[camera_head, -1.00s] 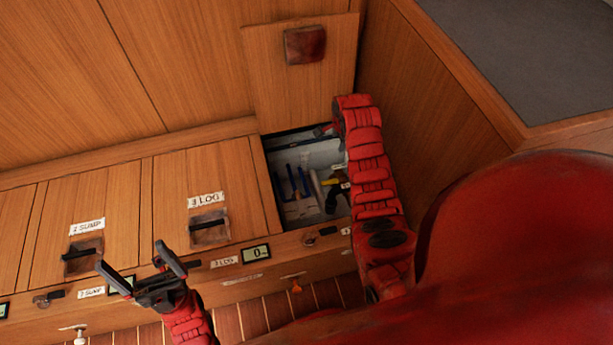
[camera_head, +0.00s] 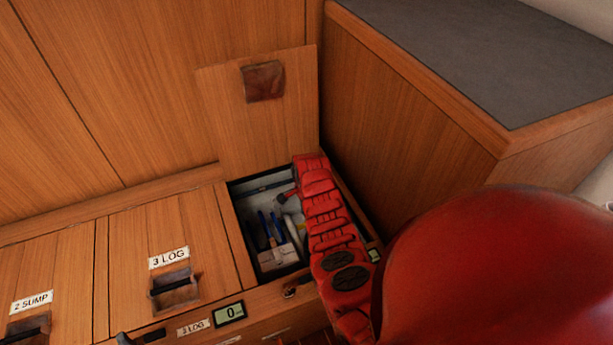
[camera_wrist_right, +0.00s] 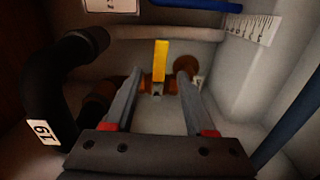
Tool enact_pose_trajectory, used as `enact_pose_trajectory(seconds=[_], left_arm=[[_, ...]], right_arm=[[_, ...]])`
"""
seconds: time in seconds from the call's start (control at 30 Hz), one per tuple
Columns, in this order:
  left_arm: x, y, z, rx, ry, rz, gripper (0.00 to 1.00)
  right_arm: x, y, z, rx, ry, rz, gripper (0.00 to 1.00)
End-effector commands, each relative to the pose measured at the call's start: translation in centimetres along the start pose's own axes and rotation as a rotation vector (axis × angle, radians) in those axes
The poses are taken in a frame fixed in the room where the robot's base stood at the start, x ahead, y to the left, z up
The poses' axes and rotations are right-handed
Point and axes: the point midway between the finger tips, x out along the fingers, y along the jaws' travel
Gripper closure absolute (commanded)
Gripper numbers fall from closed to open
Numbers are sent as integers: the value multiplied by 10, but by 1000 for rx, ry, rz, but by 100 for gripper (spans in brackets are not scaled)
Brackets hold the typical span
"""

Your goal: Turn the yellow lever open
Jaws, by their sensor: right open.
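The yellow lever (camera_wrist_right: 161,58) shows in the right wrist view, upright on a small brass-brown valve (camera_wrist_right: 157,86) in the locker. My right gripper (camera_wrist_right: 160,76) is open, with its fingers reaching towards the valve. The lever appears between the fingertips, a little beyond them; I see no contact. In the head view my right arm (camera_head: 325,215) reaches down into the open locker (camera_head: 240,222). It hides the lever and right gripper there. A dark grey tip at the bottom edge looks like part of my left gripper (camera_head: 123,339); the rest is out of frame.
A black hose (camera_wrist_right: 45,85) tagged 19 curves along the left of the wrist view. A blue rod (camera_wrist_right: 290,122) runs at the right. Blue-handled tools (camera_head: 270,228) lie in the locker. The raised lid (camera_head: 255,125) stands behind it. A tall wooden cabinet (camera_head: 410,110) borders the right.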

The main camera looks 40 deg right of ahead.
Motion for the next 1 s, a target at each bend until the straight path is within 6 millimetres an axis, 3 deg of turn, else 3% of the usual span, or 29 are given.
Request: enact_pose_trajectory(seconds=[0.03, 0.2, 0.6, 0.9, 1.0], left_arm=[[-8, 1, 0, 2, 4, 5, 0], [-14, 1, -1, 5, 15, 20, 0], [-14, 1, -2, 7, 20, 26, 0], [-14, 1, -2, 7, 20, 25, 0], [-14, 1, -2, 7, 20, 25, 0]], right_arm=[[14, 2, 0, 0, -1, 6, 45], [31, 1, 0, 1, 0, 3, 45], [35, 0, 0, -1, 1, 0, 47], [35, 0, 0, 0, 1, 0, 100], [35, 0, 0, 0, 1, 0, 100]])
